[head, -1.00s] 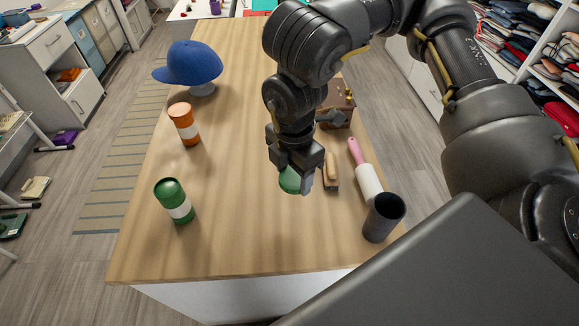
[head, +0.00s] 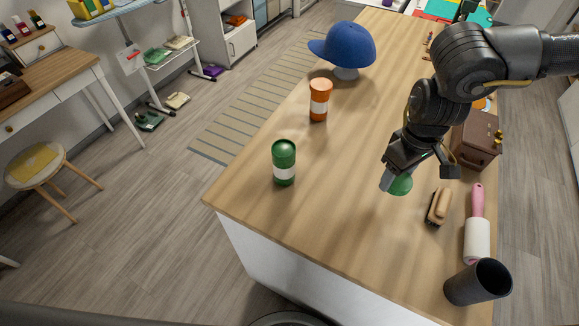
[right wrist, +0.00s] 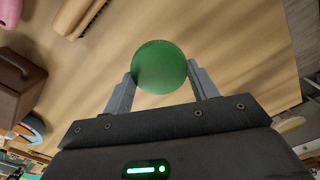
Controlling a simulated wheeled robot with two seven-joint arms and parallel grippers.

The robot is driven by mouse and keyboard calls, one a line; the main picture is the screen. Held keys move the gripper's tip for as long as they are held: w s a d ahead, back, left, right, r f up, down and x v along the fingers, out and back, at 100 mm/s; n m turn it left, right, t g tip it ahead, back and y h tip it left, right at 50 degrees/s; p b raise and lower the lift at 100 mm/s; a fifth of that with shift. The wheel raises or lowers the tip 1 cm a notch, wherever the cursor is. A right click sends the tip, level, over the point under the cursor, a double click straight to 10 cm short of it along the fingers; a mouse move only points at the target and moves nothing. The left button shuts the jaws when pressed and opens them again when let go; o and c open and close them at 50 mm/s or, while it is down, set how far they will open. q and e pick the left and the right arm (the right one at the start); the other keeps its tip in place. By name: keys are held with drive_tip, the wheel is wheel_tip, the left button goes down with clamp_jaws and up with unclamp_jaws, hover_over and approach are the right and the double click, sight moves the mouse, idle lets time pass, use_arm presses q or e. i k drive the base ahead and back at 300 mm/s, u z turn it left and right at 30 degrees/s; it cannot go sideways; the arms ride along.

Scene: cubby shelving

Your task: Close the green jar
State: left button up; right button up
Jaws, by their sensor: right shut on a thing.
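The green jar (head: 284,163) with a white band stands upright on the near left part of the wooden table. Its top looks dark green; whether it is open cannot be told. My right gripper (head: 397,182) is over the table to the right of the jar, shut on a round green lid (head: 401,184). In the right wrist view the lid (right wrist: 160,67) sits between the two fingertips, with bare table beyond it. My left gripper is not in view.
An orange jar (head: 319,100) and a blue cap (head: 345,46) on a stand are farther back. A brush (head: 438,206), a lint roller (head: 477,238), a dark cup (head: 478,282) and a brown box (head: 475,138) line the right side. Table between lid and green jar is clear.

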sight(283, 151)
drive_tip(key=u, duration=0.65)
drive_tip(key=k, duration=1.2)
drive_tip(key=z, duration=0.35)
drive_tip(key=i, duration=0.5)
drive_tip(key=u, duration=0.05)
